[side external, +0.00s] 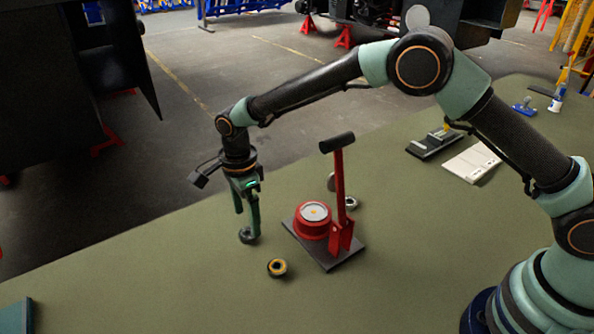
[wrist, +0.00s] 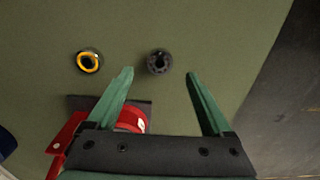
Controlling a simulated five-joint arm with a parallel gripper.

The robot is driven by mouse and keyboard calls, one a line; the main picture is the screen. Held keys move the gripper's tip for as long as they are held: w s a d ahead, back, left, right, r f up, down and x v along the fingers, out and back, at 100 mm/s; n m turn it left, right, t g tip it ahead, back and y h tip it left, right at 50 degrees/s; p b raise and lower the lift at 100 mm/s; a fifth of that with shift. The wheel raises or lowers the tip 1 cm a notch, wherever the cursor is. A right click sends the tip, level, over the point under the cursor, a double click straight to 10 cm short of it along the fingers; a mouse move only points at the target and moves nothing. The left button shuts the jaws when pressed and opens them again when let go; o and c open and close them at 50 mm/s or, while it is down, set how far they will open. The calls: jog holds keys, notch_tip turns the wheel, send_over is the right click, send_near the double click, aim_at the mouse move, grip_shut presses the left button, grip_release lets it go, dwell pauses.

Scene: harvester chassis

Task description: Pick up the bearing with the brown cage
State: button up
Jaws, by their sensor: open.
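A bearing with an orange-brown ring inside a dark rim (side external: 277,268) lies flat on the green bench top, in front of the red press. It also shows at the upper left of the wrist view (wrist: 89,62), outside my fingers. A dark bearing (side external: 246,237) lies on the bench under my gripper (side external: 247,225). In the wrist view this dark bearing (wrist: 160,62) sits between and just beyond my two green fingertips (wrist: 159,73). My gripper is open, pointing down, with nothing held. Only the orange-brown ring looks brown.
A red press with an upright lever (side external: 340,190) stands on a dark plate (side external: 325,260) right of my gripper. Another bearing (side external: 351,202) lies behind it. A white pad (side external: 472,162) is farther right.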

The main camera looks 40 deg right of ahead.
aim_at(250, 231)
jog(key=shift+d+f, duration=0.15)
jog(key=shift+f, duration=1.75)
grip_shut()
jog(key=shift+r, duration=0.1)
